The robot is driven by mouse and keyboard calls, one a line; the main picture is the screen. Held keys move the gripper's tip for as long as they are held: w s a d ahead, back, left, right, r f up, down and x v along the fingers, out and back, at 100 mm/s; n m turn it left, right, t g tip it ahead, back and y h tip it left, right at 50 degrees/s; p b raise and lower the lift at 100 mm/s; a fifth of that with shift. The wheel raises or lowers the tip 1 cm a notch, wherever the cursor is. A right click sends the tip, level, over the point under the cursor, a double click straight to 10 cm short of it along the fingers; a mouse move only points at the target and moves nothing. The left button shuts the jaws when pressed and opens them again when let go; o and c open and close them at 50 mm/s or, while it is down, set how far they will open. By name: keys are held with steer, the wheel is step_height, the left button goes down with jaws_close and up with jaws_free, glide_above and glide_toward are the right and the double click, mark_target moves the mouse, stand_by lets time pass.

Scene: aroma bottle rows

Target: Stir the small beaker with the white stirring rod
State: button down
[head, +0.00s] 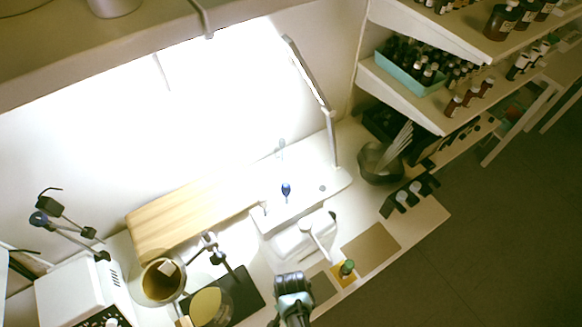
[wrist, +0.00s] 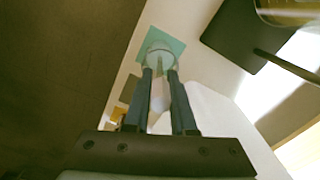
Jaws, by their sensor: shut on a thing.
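My gripper (head: 293,283) is over the front of the white bench in the head view. In the wrist view my gripper (wrist: 160,74) points down at a small round clear beaker (wrist: 160,47), which stands on a teal mat (wrist: 176,46). The fingers are nearly together, shut on a thin pale piece, which I take to be the white stirring rod (wrist: 160,62). Its lower end appears within the beaker's outline; whether it touches the bottom I cannot tell. In the head view my gripper hides the beaker and the rod.
A green-capped bottle (head: 347,267) stands on a yellow mat, beside a grey mat (head: 320,288) and a beige mat (head: 371,249). A dark stand base (head: 238,292) and a large glass vessel (head: 160,280) are to the left.

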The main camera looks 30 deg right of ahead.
stand_by(0.3)
step_height(320, 180, up, 8)
steer(key=p, duration=0.7)
steer(key=shift+f, duration=0.25)
steer(key=shift+r, duration=0.9)
